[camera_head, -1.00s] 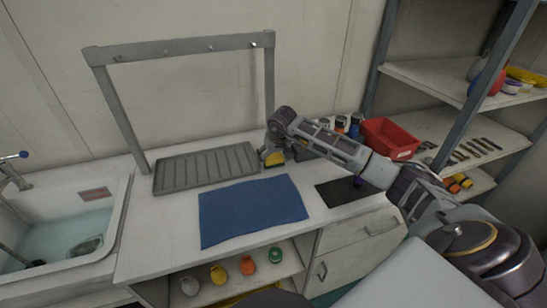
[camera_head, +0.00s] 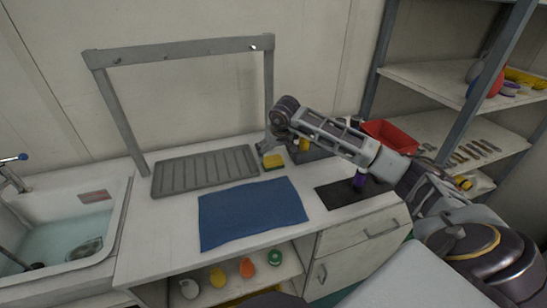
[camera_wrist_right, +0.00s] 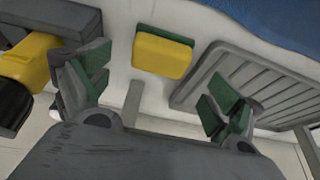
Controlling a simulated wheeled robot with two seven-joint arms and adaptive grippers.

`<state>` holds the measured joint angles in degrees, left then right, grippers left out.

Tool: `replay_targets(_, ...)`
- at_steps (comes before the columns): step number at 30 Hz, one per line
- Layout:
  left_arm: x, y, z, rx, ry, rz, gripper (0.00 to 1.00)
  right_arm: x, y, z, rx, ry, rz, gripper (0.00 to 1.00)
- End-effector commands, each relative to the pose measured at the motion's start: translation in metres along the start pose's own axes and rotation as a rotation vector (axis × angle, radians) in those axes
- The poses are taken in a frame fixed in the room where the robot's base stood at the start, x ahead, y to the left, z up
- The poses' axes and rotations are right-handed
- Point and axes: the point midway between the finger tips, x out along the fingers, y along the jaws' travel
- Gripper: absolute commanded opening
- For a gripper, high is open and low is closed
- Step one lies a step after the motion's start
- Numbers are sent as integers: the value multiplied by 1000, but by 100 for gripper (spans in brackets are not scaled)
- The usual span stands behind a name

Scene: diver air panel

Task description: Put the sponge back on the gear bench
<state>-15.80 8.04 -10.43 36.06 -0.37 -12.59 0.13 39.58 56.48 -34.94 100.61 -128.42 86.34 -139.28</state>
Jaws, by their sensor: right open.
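The sponge (camera_head: 273,162), yellow with a green layer, lies on the white bench top (camera_head: 180,215), just right of the grey ribbed drain tray. In the right wrist view the sponge (camera_wrist_right: 161,56) shows whole, between and beyond the fingertips, with bench surface around it. My right gripper (camera_head: 273,143) is just above and behind the sponge. Its green-padded fingers (camera_wrist_right: 156,92) are spread wide and empty. My left gripper is in neither view.
The ribbed tray (camera_head: 205,172) stands under a grey hook frame (camera_head: 180,53). A blue cloth (camera_head: 252,213) lies in front. A yellow item (camera_wrist_right: 30,62) in a dark holder is close beside one finger. A red bin (camera_head: 390,137) stands right; the sink (camera_head: 65,235) is left.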

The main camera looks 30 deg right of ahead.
Motion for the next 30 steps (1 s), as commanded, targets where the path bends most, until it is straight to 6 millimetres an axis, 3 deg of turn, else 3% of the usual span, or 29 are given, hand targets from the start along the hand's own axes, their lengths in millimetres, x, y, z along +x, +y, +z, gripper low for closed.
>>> replay_targets(6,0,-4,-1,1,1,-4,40,-34,0,-1,-1,3,2,93)
replay_targets(13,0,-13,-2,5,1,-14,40,-60,0,0,1,1,0,93)
replay_targets(23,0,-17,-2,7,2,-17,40,-70,0,0,1,0,1,93)
replay_targets(30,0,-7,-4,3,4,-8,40,-70,0,0,1,0,1,93)
